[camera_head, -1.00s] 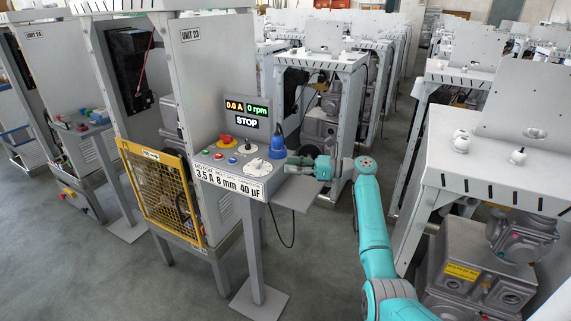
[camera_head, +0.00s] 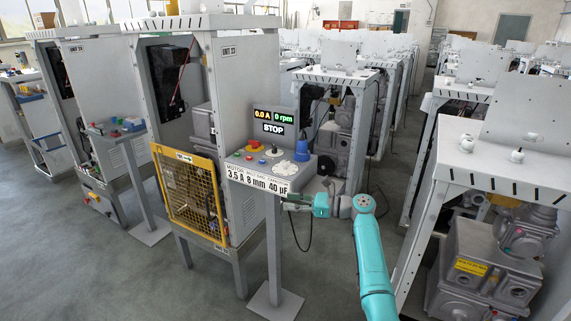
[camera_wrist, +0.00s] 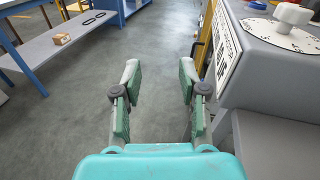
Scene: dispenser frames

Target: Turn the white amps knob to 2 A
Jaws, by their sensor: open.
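The white amps knob (camera_wrist: 292,13) stands on a round white dial (camera_wrist: 285,35) at the upper right of the wrist view. In the head view the same dial (camera_head: 285,169) sits at the front right of the grey control panel, by the blue plug. My gripper (camera_wrist: 157,84) is open and empty, its two green-padded fingers apart over bare floor. In the head view my gripper (camera_head: 290,203) is beside the panel's front right corner, lower than the dial and apart from the knob. The dial's setting is too small to read.
The panel's front plate (camera_head: 258,183) reads 3,5 A 8 mm 40 µF. The display (camera_head: 273,122) shows 0.0 A, 0 rpm and STOP. A blue plug (camera_head: 302,151) and a yellow mesh guard (camera_head: 190,193) are close by. A blue-framed bench (camera_wrist: 75,38) stands across open floor.

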